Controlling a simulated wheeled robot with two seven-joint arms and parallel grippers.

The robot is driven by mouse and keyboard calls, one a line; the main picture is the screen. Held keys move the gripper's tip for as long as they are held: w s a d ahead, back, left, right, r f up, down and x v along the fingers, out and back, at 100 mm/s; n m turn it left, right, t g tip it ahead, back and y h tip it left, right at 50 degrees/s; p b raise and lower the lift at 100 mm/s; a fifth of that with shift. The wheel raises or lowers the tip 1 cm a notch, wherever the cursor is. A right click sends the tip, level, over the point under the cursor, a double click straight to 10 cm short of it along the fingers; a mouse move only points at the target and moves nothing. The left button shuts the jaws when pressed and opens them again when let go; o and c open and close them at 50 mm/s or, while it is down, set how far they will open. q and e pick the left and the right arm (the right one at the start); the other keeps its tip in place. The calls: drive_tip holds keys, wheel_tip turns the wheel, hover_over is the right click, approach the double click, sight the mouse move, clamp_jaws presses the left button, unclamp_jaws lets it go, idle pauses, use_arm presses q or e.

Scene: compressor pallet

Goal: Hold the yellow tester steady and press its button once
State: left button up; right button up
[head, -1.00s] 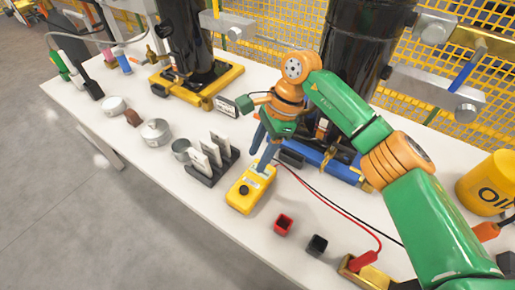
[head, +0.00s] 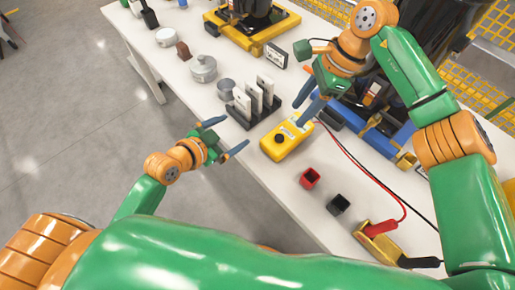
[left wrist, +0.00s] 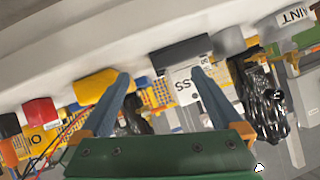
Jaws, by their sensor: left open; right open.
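The yellow tester (head: 290,140) lies on the white table near its front edge, with a dark round button (head: 280,139) at its near end. My right gripper (head: 300,113) is open at the tester's far end, its fingers pointing down; whether they touch it I cannot tell. My left gripper (head: 224,138) is open and empty, off the table's front edge, left of the tester, fingers pointing toward the table.
A dark rack (head: 240,117) with upright white cards stands left of the tester. A red box (head: 310,178) and a black box (head: 338,204) stand to its right. Red and black leads run behind them. Metal tins (head: 203,68) stand further left. The floor before the table is clear.

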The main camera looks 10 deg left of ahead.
sight(288, 135)
use_arm(q)
drive_tip(key=s+d+h, duration=0.1)
drive_tip(key=d, duration=0.1)
drive_tip(key=s+d+r+n+h, duration=0.1)
drive_tip(key=s+d, duration=0.1)
drive_tip(key=d, duration=0.1)
drive_tip(key=s+d+h, duration=0.1)
drive_tip(key=d, duration=0.2)
drive_tip(key=shift+s+d+r, duration=0.1)
drive_tip(key=shift+s+r, duration=0.15)
drive_tip(key=shift+s, duration=0.1)
drive_tip(key=shift+w+d, duration=0.2)
drive_tip(key=shift+d, duration=0.1)
drive_tip(key=x, duration=1.1)
drive_tip(key=shift+w+f, duration=0.1)
drive_tip(key=shift+f, duration=0.05)
drive_tip(key=c, duration=1.4)
drive_tip(key=shift+c, duration=0.2)
use_arm(e)
clamp_jaws()
